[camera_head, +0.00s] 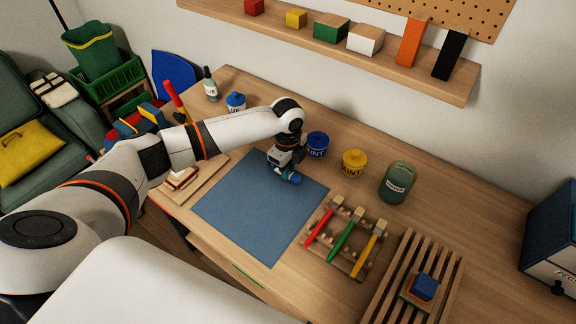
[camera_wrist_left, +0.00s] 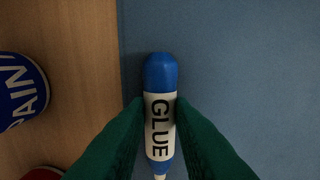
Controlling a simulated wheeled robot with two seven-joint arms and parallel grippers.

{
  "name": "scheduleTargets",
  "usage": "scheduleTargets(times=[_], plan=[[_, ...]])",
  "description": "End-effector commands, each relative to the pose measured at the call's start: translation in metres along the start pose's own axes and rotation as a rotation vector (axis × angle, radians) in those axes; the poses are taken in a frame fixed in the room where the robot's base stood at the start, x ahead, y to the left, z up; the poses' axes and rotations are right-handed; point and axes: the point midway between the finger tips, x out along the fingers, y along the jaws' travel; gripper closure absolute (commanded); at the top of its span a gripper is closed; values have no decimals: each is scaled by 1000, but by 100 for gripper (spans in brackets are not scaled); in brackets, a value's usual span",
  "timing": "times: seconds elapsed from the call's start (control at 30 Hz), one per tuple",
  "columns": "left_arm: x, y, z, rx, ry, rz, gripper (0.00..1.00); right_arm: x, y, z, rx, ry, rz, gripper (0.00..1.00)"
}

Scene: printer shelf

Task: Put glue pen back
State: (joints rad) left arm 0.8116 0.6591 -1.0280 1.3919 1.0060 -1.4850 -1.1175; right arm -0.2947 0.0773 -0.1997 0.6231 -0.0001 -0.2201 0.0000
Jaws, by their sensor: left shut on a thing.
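The glue pen (camera_wrist_left: 160,110) is white with blue ends and the word GLUE on it. In the left wrist view it lies between the two green fingers of my left gripper (camera_wrist_left: 160,122), which is shut on it. In the head view my left gripper (camera_head: 284,168) points down at the upper right part of the blue mat (camera_head: 245,215). The blue end of the glue pen (camera_head: 295,179) shows beside it there. I cannot tell whether the pen touches the mat. My right gripper is not in view.
Paint jars in blue (camera_head: 317,145) and yellow (camera_head: 354,162) and a green jar (camera_head: 397,182) stand behind the mat. A wooden rack (camera_head: 352,253) with red, green and yellow pens is right of it. A slatted rack (camera_head: 440,258) holds a blue block (camera_head: 425,287).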

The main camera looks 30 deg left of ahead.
Motion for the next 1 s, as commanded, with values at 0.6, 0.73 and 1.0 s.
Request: scheduleTargets(times=[0.6, 0.73, 1.0], plan=[[0, 0, 0, 0, -1, 1, 57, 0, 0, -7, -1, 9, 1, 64], [-4, 1, 0, 1, -1, 3, 57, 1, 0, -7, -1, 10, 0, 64], [-50, 2, 0, 1, -1, 7, 57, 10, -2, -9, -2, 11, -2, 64]])
